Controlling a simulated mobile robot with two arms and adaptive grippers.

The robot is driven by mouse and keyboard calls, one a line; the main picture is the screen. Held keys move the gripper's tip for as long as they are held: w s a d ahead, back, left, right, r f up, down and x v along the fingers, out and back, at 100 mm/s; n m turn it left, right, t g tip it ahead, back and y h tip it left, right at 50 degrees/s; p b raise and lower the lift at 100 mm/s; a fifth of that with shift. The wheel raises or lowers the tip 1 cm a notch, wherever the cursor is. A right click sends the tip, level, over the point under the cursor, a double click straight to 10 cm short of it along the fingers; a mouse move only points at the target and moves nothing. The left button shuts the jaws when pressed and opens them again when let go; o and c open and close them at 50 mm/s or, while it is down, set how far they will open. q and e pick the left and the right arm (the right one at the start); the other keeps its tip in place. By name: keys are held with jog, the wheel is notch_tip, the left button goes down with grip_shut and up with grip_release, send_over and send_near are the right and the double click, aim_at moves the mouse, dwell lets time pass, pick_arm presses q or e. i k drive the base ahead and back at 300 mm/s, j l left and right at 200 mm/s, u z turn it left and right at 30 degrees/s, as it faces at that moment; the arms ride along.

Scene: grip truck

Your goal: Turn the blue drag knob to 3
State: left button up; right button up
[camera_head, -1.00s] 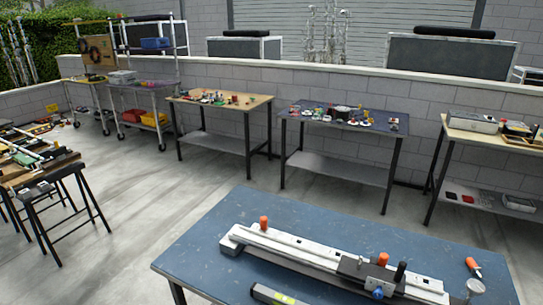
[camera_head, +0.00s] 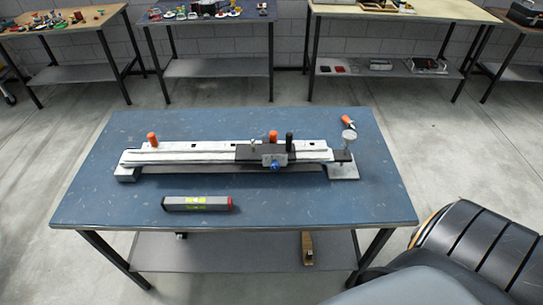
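The blue drag knob (camera_head: 275,166) is a small round knob on the front of a dark carriage (camera_head: 248,153). The carriage rides on a long pale rail device (camera_head: 195,154) lying across the blue-topped table (camera_head: 290,205). An orange knob and a black knob stand up on the carriage's right part. Another orange knob (camera_head: 152,139) stands near the rail's left end. The markings around the blue knob are too small to read. Neither of my grippers is in view.
A small orange-tipped item (camera_head: 348,121) lies at the table's back right. A dark rounded ribbed object (camera_head: 470,245) is at the lower right. Workbenches stand behind, with clear floor between.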

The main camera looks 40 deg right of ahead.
aim_at(275, 166)
jog(key=z, duration=1.1)
